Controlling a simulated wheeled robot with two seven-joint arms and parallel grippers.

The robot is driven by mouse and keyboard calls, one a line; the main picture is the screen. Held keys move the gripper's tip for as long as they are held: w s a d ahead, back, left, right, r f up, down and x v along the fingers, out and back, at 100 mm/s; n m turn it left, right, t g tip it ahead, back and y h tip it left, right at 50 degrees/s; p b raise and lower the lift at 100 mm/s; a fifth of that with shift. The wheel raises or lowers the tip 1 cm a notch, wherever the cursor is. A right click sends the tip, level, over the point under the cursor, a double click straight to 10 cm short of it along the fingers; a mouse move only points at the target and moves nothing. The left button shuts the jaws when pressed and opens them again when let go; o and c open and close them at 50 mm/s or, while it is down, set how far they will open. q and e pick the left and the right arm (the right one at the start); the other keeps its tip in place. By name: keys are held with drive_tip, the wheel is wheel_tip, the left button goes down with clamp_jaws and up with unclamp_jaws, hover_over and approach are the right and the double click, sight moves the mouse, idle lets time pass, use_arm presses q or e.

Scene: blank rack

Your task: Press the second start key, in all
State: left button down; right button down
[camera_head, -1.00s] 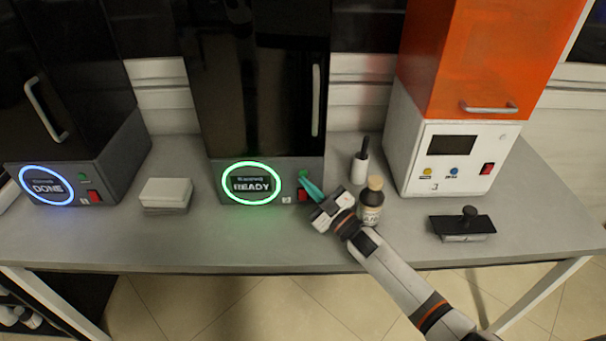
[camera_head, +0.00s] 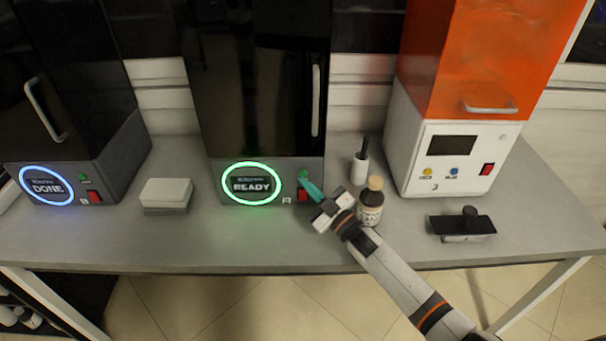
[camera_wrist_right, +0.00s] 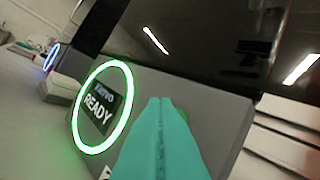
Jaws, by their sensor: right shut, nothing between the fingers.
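The middle machine (camera_head: 265,90) has a green-ringed display (camera_head: 252,184) reading READY. Its green start key (camera_head: 304,174) sits right of the ring, above a red switch (camera_head: 303,196). My right gripper (camera_head: 312,187) is shut and empty, its teal fingertips at the machine's front just below and beside the green key. In the right wrist view the shut fingers (camera_wrist_right: 160,140) point at the panel and cover most of the green key (camera_wrist_right: 182,114); I cannot tell whether they touch it. The left machine (camera_head: 75,150) has a blue ring reading DONE. My left gripper is not in view.
A brown bottle (camera_head: 370,205) stands close beside my right wrist, with a white bottle (camera_head: 360,165) behind it. A white box (camera_head: 166,194) lies between the two dark machines. An orange-hooded machine (camera_head: 450,150) and a black-handled block (camera_head: 462,226) are at right.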

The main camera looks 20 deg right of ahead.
drive_tip(key=shift+w, duration=0.1)
idle(0.5)
drive_tip(key=shift+w+d, duration=0.1)
drive_tip(key=shift+w, duration=0.25)
drive_tip(key=shift+w+d+b, duration=0.15)
drive_tip(key=shift+w+b, duration=0.2)
drive_tip(key=shift+b, duration=0.15)
idle(0.5)
drive_tip(key=shift+s, duration=0.1)
drive_tip(key=shift+s+a+p, duration=0.25)
drive_tip(key=shift+s+p, duration=0.25)
drive_tip(key=shift+s, duration=0.2)
drive_tip(key=s+p, duration=0.1)
drive_tip(key=s, duration=0.1)
drive_tip(key=s+a+p, duration=0.1)
drive_tip(key=s, duration=0.1)
drive_tip(key=shift+s+a+p, duration=0.2)
drive_tip(key=shift+s+p, duration=0.15)
drive_tip(key=shift+s, duration=0.05)
